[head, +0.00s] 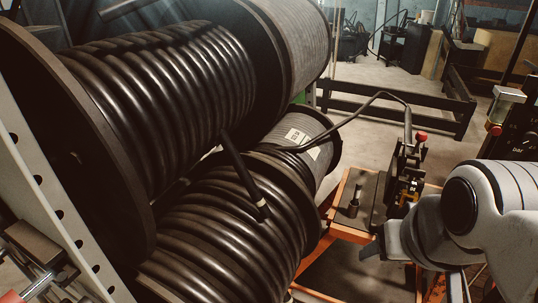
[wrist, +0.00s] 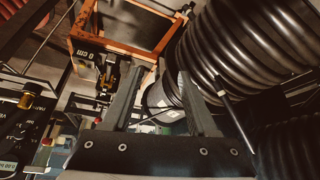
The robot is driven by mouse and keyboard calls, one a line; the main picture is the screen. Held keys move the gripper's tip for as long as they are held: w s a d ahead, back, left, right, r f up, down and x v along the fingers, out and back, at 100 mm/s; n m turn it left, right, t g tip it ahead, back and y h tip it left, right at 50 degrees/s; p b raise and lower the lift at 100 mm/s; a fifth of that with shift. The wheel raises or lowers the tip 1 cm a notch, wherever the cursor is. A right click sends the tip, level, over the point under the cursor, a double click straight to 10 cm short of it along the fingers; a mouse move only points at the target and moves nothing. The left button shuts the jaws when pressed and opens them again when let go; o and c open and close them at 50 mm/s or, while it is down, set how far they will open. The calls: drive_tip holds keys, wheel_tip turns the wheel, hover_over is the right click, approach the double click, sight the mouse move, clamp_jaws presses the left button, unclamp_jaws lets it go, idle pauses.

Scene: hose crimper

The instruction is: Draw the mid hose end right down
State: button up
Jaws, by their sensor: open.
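The mid hose end (head: 245,180) is a short black length with a pale band near its tip. It hangs tilted down to the right from between the reels, in front of the lower black hose reel (head: 225,235). In the wrist view a dark hose length (wrist: 232,118) beside the coils, right of my fingers, looks like the same end. My gripper (head: 374,250) is right of the hose end and well apart from it in the head view. Its two fingers (wrist: 160,78) are spread in the wrist view, with no hose held between them.
The upper reel (head: 165,90) fills the left. A labelled grey reel (head: 310,140) sends a thin hose (head: 350,112) to the crimper (head: 408,165) on an orange-framed cart (head: 345,190). A gauge panel (head: 520,130) stands at right. Open floor lies behind.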

drive_tip(key=w+a+f+m+g+y+b, duration=0.2)
drive_tip(key=w+a+f+m+g+y, duration=0.2)
drive_tip(key=a+f+m+g+y, duration=0.45)
drive_tip(key=w+f+m+t+y, duration=0.3)
drive_tip(key=w+m+t+y, duration=0.6)
drive_tip(key=w+m, duration=0.45)
drive_tip(key=shift+h, duration=0.25)
drive_tip(key=b+x, duration=0.3)
drive_tip(key=x, duration=1.4)
drive_tip(key=shift+r, duration=0.15)
clamp_jaws()
